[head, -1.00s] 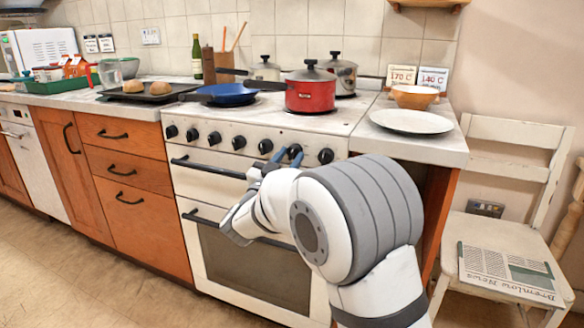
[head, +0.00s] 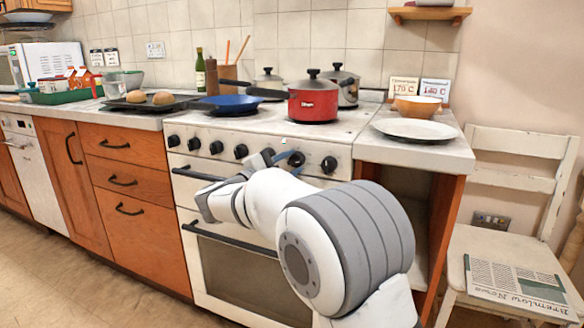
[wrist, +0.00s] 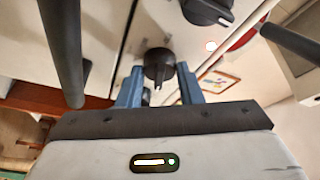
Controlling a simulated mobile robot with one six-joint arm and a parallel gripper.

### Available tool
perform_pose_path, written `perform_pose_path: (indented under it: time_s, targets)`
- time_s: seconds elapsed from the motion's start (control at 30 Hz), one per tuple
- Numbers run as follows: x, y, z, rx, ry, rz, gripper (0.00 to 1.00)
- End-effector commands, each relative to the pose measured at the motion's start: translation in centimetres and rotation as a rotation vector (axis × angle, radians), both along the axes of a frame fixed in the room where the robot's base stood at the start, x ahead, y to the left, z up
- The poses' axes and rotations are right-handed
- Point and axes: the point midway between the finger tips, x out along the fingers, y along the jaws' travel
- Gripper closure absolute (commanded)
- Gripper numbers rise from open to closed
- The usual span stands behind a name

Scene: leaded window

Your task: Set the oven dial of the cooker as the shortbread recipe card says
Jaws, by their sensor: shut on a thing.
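The white cooker (head: 205,172) has a row of black dials along its front panel. My gripper (head: 286,160) is at the right part of this row. In the wrist view my gripper (wrist: 160,82) has its two blue fingers shut on a black dial (wrist: 160,64), one on each side. Which way the dial points and its marks cannot be read. Two recipe cards stand at the back of the right counter. The left card (head: 404,88) reads 170 C and the right card (head: 435,93) reads 140 C; their headings are too small to read.
Another dial (wrist: 207,10) is close by in the wrist view. A red pot (head: 313,102) and a blue pan (head: 230,103) stand on the hob. An oven handle (head: 238,240) runs below the panel. A plate (head: 414,130) and a chair (head: 510,185) are at the right.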

Motion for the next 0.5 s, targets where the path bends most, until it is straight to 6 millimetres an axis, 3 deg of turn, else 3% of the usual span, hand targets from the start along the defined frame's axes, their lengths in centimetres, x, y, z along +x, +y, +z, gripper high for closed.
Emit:
perform_pose_path:
  time_s: [0.5]
  targets:
    - [-0.05,-0.3,0.28,0.418,-0.15,-0.01,0.9]
